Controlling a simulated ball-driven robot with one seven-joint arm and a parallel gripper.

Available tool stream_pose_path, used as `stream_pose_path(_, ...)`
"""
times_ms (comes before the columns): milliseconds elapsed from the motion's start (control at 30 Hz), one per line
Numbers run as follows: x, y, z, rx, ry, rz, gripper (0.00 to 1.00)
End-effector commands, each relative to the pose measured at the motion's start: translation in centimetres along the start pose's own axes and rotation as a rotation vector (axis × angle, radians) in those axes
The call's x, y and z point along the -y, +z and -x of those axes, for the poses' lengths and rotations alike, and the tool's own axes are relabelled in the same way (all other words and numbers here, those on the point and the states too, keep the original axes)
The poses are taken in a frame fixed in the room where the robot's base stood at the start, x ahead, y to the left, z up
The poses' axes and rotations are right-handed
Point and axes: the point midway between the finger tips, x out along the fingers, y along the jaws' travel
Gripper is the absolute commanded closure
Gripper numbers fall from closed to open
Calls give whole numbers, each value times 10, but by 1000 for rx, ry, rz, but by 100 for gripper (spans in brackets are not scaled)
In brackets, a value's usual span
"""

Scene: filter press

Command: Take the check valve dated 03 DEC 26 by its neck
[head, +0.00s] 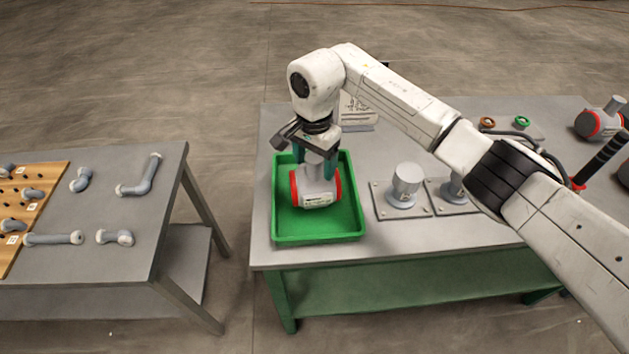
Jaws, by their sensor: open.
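A check valve (317,198) with a grey body, red end rings and a white label lies in the green tray (282,238). Its neck points up. The print on the label is too small to read, so I cannot tell its date. My gripper (315,170) is above the valve, pointing down. Its teal fingers are open and stand on either side of the neck; I cannot tell whether they touch it. Another grey valve with a red ring (594,123) is at the far right of the table, its label not readable.
Two grey flanged fittings on square plates, one of them (405,187) in full view, stand right of the tray. A red and a green ring (522,121) lie behind my arm. A paper sheet (356,112) is behind the tray. A separate left table (150,215) holds pipe pieces.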

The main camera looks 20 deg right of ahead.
Motion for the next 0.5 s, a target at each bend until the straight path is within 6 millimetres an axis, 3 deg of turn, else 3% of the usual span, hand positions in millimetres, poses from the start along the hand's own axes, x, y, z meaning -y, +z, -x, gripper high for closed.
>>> stream_pose_path(333, 0, 0, -8, -1, 0, 2, 25)
stream_pose_path(500, 0, 0, -8, -1, 0, 2, 41)
